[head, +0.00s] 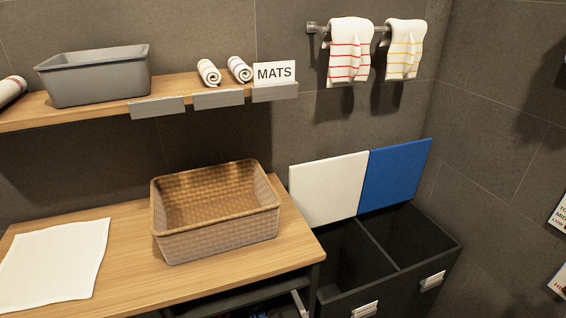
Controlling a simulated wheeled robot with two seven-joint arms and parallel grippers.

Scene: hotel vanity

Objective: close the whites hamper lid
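The hamper (345,297) is a dark two-compartment box at the lower right. Its white lid (328,189) stands upright, open, behind the left compartment. A blue lid (396,176) stands upright next to it, behind the right compartment. Both compartments look dark inside, and no contents can be made out. Small label plates are on the hamper front, too small to read. Neither of my grippers shows in the head view.
A wooden counter (120,240) left of the hamper holds a wicker basket (218,235) and a white cloth (55,262). A shelf above carries a grey bin (95,78) and rolled towels. Towels hang on a rail (318,28) above the lids. A drawer under the counter seems partly open.

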